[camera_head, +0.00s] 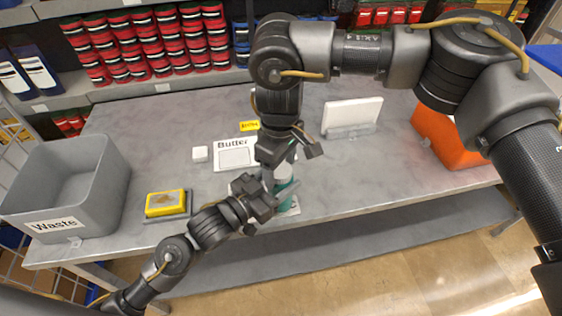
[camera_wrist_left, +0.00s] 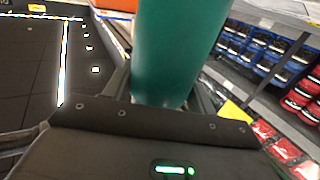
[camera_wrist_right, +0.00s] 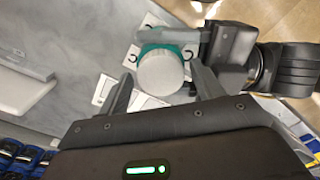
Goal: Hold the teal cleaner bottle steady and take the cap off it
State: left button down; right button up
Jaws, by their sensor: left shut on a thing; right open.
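The teal cleaner bottle (camera_head: 287,196) stands near the front edge of the grey table, largely hidden by my arms. Its body fills the upper middle of the left wrist view (camera_wrist_left: 176,50). My left gripper (camera_head: 276,192) is shut on the bottle's body from the left. The round whitish cap (camera_wrist_right: 160,73) is on top of the bottle and also shows in the head view (camera_head: 283,172). My right gripper (camera_wrist_right: 160,82) is open above the bottle, with its fingers on either side of the cap. Gaps show between cap and fingers.
A grey waste bin (camera_head: 110,175) and a yellow sponge-like block (camera_head: 165,203) on a dark tray stand left. A white "Buffer" plate (camera_head: 228,155) lies behind my grippers. A white panel (camera_head: 352,114) and an orange bin (camera_head: 445,138) stand right. The table between them is bare.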

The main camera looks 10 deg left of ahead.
jog(key=c, duration=1)
jog(key=n, duration=0.5)
jog(key=shift+n, duration=0.3)
jog(key=n, duration=0.7)
jog(key=shift+w+r, duration=0.1)
jog(key=n, duration=0.7)
jog(key=shift+d+n, duration=0.1)
jog(key=shift+n, duration=0.2)
jog(key=n, duration=0.7)
jog(key=shift+w, duration=0.1)
jog(key=n, duration=0.7)
jog(key=shift+r+n, duration=0.1)
jog(key=shift+n, duration=0.3)
jog(key=n, duration=0.4)
jog(key=shift+n, duration=0.4)
jog(key=n, duration=0.2)
jog(key=shift+n, duration=0.4)
jog(key=n, duration=0.4)
jog(key=shift+n, duration=0.4)
jog(key=n, duration=0.6)
jog(key=shift+n, duration=0.3)
jog(key=shift+a, duration=0.2)
